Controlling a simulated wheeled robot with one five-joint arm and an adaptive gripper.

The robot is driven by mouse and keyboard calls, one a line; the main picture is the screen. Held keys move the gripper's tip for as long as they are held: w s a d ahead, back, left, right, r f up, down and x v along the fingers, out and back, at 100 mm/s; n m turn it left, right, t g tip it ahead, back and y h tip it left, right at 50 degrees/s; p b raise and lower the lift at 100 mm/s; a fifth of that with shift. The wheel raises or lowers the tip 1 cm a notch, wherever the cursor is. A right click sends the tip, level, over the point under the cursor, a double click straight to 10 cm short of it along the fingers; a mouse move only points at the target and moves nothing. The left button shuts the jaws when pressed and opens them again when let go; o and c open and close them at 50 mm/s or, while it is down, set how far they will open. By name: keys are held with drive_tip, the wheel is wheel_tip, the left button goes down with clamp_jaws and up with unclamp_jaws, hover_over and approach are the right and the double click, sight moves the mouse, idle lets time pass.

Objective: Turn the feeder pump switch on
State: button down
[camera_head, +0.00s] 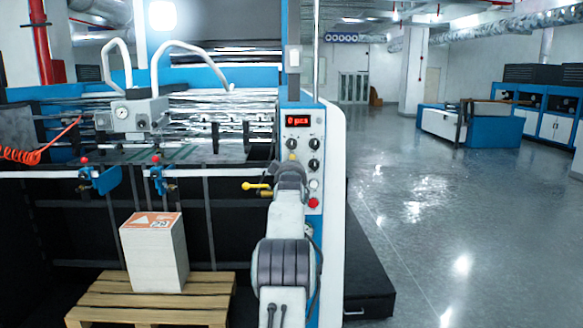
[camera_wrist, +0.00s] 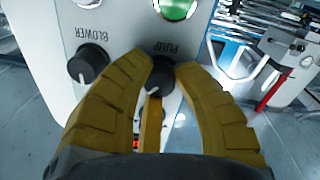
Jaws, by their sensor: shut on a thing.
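The feeder pump switch is a round black knob (camera_wrist: 159,76) with a white pointer line, under an upside-down PUMP label in the wrist view. My gripper (camera_wrist: 163,72) has its yellow fingers on either side of this knob and is shut on it. The white pointer line faces down and slightly left in that view. In the head view my gripper (camera_head: 291,160) is at the control panel (camera_head: 329,140) and hides the pump knob. A green lamp (camera_wrist: 176,7) is partly visible beyond the knob in the wrist view.
The BLOWER knob (camera_wrist: 88,64) is close beside my left-hand finger in the wrist view. The panel has a red display (camera_head: 297,121) and a red button (camera_head: 313,203). A paper stack (camera_head: 155,255) stands on a wooden pallet (camera_head: 150,317). Floor (camera_head: 440,220) to the right is open.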

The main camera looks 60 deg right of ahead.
drive_tip(key=shift+m+b, duration=0.45)
drive_tip(key=shift+m, duration=0.75)
drive_tip(key=shift+r+m, duration=0.25)
drive_tip(key=shift+m, duration=0.85)
drive_tip(key=c, duration=1.2)
unclamp_jaws()
drive_tip(key=shift+w+f, duration=0.1)
drive_tip(key=shift+w, duration=0.05)
drive_tip(key=shift+c, duration=0.2)
drive_tip(key=v, duration=1.2)
